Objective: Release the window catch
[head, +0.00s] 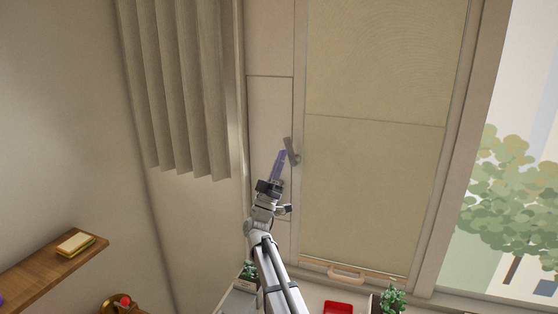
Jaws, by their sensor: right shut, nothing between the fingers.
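The window catch (292,151) is a small grey-brown handle on the left edge of the window's frame. It is tilted, its upper end leaning left. My right gripper (282,155) reaches up from below, with its bluish fingers shut and nothing between them. The fingertips are just left of the catch, very close to it; I cannot tell whether they touch. The window (375,185) has a tan blind or panel over it and looks closed. My left gripper is not in view.
A pleated curtain (185,90) hangs at the left. A wooden shelf (50,272) with a sponge-like block (76,244) juts from the left wall. Potted plants (392,298) and a red tray (338,308) stand below the window. A pane at right shows trees.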

